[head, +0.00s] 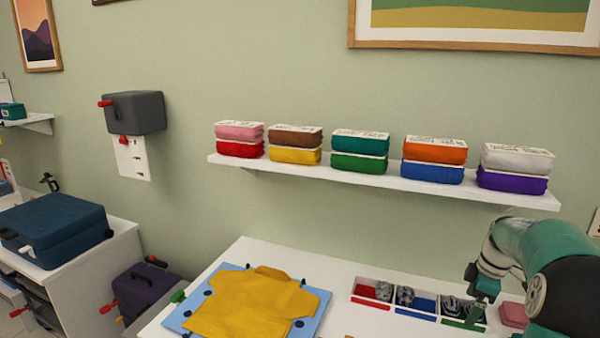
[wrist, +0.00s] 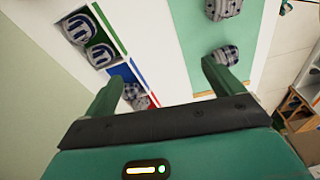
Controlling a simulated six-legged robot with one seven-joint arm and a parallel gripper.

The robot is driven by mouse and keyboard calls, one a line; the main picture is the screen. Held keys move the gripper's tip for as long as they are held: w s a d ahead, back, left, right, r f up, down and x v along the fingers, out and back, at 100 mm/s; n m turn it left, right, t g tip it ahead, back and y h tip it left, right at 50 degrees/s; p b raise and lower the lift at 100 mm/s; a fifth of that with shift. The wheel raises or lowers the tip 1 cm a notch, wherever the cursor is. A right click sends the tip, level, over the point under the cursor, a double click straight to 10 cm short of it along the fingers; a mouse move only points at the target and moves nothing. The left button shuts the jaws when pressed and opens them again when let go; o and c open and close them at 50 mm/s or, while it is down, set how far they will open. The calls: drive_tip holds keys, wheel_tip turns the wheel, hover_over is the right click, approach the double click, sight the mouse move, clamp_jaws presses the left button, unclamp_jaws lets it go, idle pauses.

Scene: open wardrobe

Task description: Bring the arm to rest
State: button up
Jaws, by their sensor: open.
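My arm (head: 540,262) reaches in from the right edge in the head view, over the right part of the white table. My gripper (wrist: 162,82) shows in the wrist view with its two green fingers spread wide and nothing between them. It is above the white table (wrist: 175,50), with the sorting tray (wrist: 122,72) to the left and a green surface (wrist: 200,42) to the right. In the head view the wrist end of the arm is close to the tray's right end. The fingertips are hard to make out there.
A yellow shirt (head: 250,303) lies on a blue board (head: 316,300). The tray (head: 415,292) holds several grey rolled items in red, blue and green sections. Folded stacks line a white shelf (head: 385,182) above. A blue case (head: 55,228) stands at left. A pink item (head: 513,314) sits near my arm.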

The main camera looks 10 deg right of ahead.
drive_tip(key=s+a+r+m+t+h, duration=0.1)
drive_tip(key=s+a+r+m, duration=0.1)
drive_tip(key=a+r, duration=0.5)
drive_tip(key=s+a+r+m+h, duration=0.1)
drive_tip(key=s+a+r+m, duration=0.15)
drive_tip(key=a, duration=0.95)
drive_tip(key=s+a+m+t, duration=0.3)
drive_tip(key=s+a+m, duration=0.3)
drive_tip(key=s+a, duration=0.9)
drive_tip(key=shift+s+r+y, duration=0.4)
drive_tip(key=shift+s, duration=0.3)
